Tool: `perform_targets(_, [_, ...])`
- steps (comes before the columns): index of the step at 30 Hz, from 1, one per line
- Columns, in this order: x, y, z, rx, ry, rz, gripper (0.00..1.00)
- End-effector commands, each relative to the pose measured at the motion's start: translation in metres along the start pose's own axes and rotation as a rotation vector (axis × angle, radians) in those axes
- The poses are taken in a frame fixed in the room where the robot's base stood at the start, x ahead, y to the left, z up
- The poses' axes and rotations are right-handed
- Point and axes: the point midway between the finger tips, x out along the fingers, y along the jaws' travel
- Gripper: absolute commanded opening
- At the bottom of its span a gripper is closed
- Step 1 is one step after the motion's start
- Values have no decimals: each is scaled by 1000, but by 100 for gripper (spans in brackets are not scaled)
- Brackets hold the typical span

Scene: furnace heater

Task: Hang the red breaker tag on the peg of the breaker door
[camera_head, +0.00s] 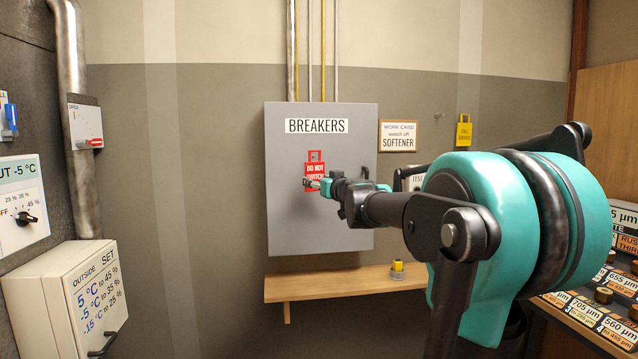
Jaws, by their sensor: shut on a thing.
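The red breaker tag (315,168), lettered "DO NOT" with the rest partly covered, is upright in front of the grey breaker door (345,228) below the "BREAKERS" label. My gripper (316,184) is shut on the tag at its lower part and covers some of the lettering. The tag's top has a red loop with an opening. The peg cannot be made out, and I cannot tell whether the loop is around it or whether the tag touches the door.
A wooden shelf (340,286) juts out below the breaker box, with a small yellow and grey object (397,268) on it. A work card (398,136) and a yellow tag (463,131) hang on the wall to the right. Control boxes stand at left, a console at right.

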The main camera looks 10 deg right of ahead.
Motion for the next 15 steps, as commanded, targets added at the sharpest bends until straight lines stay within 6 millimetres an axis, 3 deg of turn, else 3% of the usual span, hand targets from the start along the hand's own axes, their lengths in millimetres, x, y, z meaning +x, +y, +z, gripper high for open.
perform_targets(15, [27, 7, 2, 0, 0, 0, 36])
